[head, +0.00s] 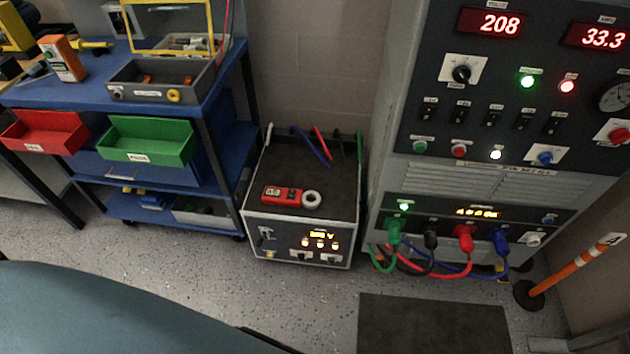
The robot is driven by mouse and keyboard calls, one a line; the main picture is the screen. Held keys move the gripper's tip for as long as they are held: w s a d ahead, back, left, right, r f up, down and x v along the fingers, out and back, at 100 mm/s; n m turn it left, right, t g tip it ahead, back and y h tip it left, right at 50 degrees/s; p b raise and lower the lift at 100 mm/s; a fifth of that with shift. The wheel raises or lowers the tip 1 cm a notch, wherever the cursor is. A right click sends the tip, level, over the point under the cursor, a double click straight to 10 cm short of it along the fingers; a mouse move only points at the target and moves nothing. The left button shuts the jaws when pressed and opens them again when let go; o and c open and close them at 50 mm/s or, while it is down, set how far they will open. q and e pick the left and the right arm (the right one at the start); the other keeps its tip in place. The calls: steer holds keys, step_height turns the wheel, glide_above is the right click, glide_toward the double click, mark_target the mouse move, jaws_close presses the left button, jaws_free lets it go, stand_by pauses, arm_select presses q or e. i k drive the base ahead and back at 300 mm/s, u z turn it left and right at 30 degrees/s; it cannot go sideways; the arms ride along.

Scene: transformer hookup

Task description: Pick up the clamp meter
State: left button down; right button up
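Neither of my grippers shows in the head view, and nothing is touching the meter.
Blue, red and green cables (320,143) rise behind the box top. A tall panel (455,180) with plugged cables stands right, near an orange-white post (570,268).

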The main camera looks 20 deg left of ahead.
mark_target(274, 196)
steer(key=u, duration=0.65)
steer(key=i, duration=1)
steer(key=u, duration=1)
